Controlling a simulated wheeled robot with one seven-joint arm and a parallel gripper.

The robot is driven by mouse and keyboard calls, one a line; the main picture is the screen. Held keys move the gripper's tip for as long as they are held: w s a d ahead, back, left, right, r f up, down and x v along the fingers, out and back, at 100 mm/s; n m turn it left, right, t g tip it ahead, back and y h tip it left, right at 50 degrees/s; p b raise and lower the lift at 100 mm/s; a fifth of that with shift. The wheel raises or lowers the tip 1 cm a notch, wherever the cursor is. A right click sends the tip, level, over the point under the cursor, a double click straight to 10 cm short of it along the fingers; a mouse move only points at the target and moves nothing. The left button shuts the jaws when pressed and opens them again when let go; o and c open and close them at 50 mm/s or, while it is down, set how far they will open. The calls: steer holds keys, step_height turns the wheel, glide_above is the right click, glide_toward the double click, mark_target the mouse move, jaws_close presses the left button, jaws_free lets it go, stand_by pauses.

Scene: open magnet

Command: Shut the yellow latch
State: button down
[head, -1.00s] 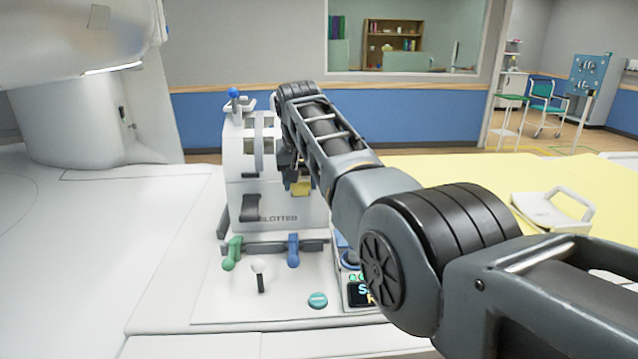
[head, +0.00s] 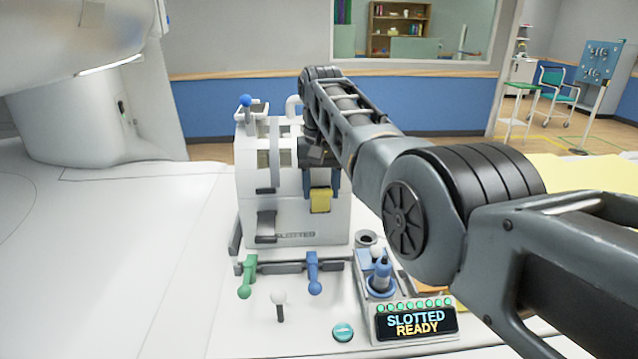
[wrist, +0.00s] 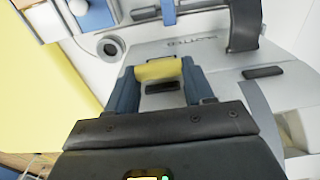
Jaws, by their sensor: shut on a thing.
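The yellow latch (head: 321,201) is a small block on the front of the white machine marked "SLOTTED" (head: 254,190), on its right side. My gripper (head: 321,184) reaches the machine's front with its fingers at the latch. In the wrist view the latch (wrist: 158,70) lies between the two blue fingertips of my gripper (wrist: 159,76), which are shut on it. A dark slot shows just below the latch there. My arm covers the machine's right upper part in the head view.
In front of the machine are a green lever (head: 247,275), a blue lever (head: 314,273), a white-knobbed stick (head: 279,302) and a teal button (head: 343,332). A joystick box (head: 380,310) reads "SLOTTED READY". The white surface at left is clear.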

steer(key=shift+f, duration=0.1)
steer(key=shift+c, duration=2.4)
jaws_free()
steer(key=shift+s+r+b, duration=0.1)
steer(key=shift+r+b, duration=0.6)
steer(key=shift+r, duration=3.2)
